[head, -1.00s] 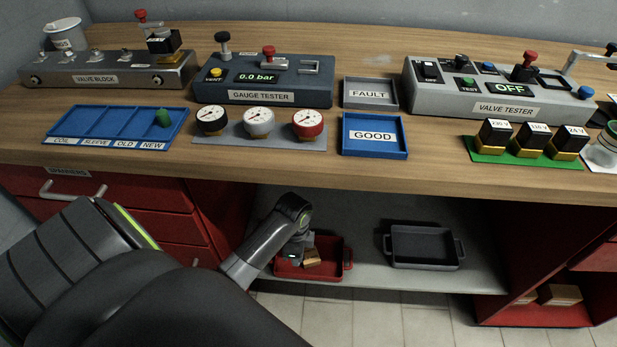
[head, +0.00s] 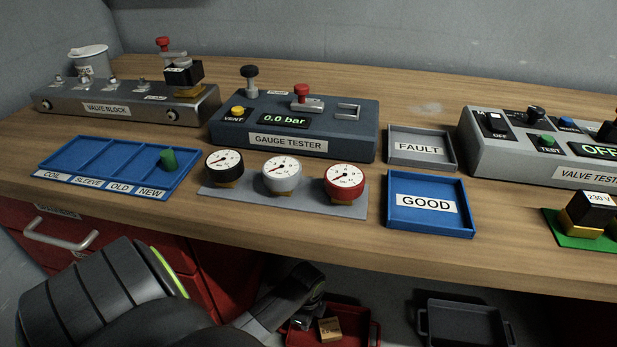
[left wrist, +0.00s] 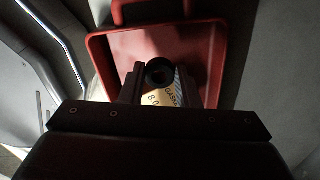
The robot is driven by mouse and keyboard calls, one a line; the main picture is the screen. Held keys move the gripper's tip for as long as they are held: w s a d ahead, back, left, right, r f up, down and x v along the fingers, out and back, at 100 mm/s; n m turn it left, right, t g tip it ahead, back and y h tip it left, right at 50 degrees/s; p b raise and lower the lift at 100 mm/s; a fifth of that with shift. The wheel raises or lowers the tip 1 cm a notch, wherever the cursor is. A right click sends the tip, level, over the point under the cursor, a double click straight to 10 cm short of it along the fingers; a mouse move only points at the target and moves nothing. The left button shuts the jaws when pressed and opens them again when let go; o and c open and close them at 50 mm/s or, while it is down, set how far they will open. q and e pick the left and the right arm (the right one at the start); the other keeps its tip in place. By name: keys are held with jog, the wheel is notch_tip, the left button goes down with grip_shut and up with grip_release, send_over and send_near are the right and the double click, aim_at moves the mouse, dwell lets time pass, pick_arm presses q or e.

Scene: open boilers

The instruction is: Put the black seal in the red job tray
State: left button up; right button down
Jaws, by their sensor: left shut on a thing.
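The red job tray (head: 361,335) is on the shelf under the bench, cut off by the bottom of the head view. It also fills the upper middle of the left wrist view (left wrist: 115,62). My left gripper (head: 303,322) is over the tray's left part in the head view. In the left wrist view its jaws (left wrist: 159,84) are shut on the black seal (left wrist: 159,66), a small dark ring, with the tray beyond it. I cannot tell whether the seal touches the tray. My right gripper is not in view.
A small tan box (head: 330,328) lies in the red tray, close to the left gripper. A dark grey tray (head: 465,325) stands to the right on the shelf. The bench edge overhangs both. Gauges, testers and blue trays stand on the bench top.

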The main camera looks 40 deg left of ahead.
pick_arm(q)
notch_tip(320, 180, down, 3)
jog(key=shift+r+b, duration=0.1)
jog(key=shift+b, duration=0.35)
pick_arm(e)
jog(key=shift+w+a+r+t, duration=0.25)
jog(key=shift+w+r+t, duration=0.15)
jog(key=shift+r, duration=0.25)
pick_arm(q)
jog(key=shift+f, duration=0.3)
jog(key=o, duration=1)
